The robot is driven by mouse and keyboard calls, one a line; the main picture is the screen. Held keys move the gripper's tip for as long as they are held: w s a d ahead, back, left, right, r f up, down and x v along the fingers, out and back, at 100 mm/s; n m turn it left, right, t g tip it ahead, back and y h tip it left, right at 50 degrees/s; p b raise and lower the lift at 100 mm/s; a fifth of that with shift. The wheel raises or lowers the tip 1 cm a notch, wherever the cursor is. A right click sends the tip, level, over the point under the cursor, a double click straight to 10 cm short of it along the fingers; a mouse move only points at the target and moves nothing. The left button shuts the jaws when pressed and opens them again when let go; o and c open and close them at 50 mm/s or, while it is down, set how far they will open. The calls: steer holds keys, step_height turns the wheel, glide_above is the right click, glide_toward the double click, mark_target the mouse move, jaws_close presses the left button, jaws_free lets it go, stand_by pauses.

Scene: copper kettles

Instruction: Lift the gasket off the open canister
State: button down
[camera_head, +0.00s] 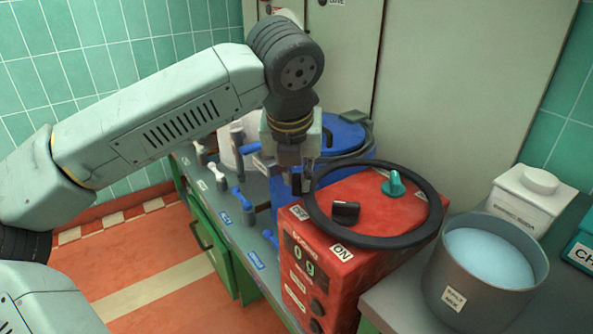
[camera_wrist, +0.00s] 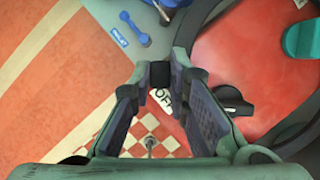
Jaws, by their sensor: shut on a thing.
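The gasket, a large black ring (camera_head: 380,242), is over the top of the red machine in the head view, around a black knob and a teal knob. Whether it touches the machine is unclear. My gripper (camera_head: 306,184) points down at the ring's left edge and is shut on it. In the wrist view my fingertips (camera_wrist: 160,76) close on a small black piece, and part of a dark curve shows at right. An open grey canister (camera_head: 452,288) labelled as milk stands at the right, apart from the ring, with pale bluish content.
The red machine (camera_head: 345,277) stands on the counter under the ring. A blue lidded vessel (camera_head: 345,131) is behind it. A white box (camera_head: 530,196) and a teal box (camera_head: 582,250) are at the right. Blue levers (camera_head: 243,198) line the counter's left edge; open floor lies beyond.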

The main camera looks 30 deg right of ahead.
steer(key=shift+f, duration=0.5)
steer(key=c, duration=1.5)
jaws_free()
steer(key=shift+o, duration=0.2)
steer(key=v, duration=1.2)
